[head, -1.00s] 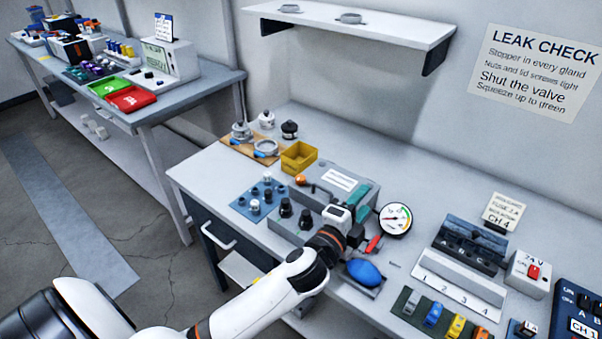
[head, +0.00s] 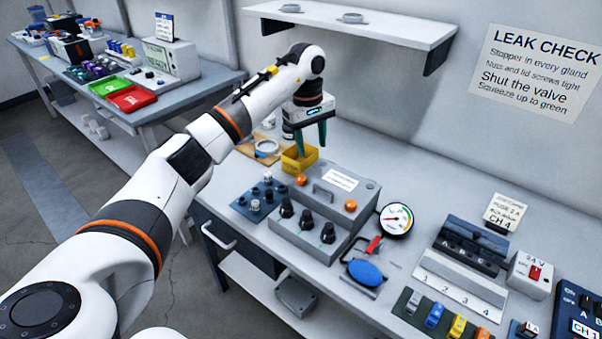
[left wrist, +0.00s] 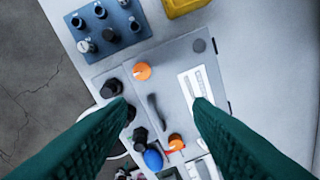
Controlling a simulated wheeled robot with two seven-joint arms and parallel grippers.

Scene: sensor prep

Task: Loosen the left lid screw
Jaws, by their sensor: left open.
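The grey box's lid (head: 338,180) carries a handle, a white label and two orange screws. The left lid screw (head: 301,179) stands at the lid's left end. It also shows in the left wrist view (left wrist: 142,70). The right lid screw (head: 350,205) is at the other end, seen lower in the left wrist view (left wrist: 176,142). My left gripper (head: 311,150) points down with its green fingers apart and empty. It hangs above the lid's left end, near the yellow bin, clear of both screws. My right gripper is not in view.
A yellow bin (head: 298,160) stands just behind the box. A blue mat (head: 258,199) with small fittings lies left of it. Black glands (head: 306,217) line the box's front. A gauge (head: 396,219) and blue squeeze bulb (head: 366,272) are at right. A shelf (head: 350,25) hangs above.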

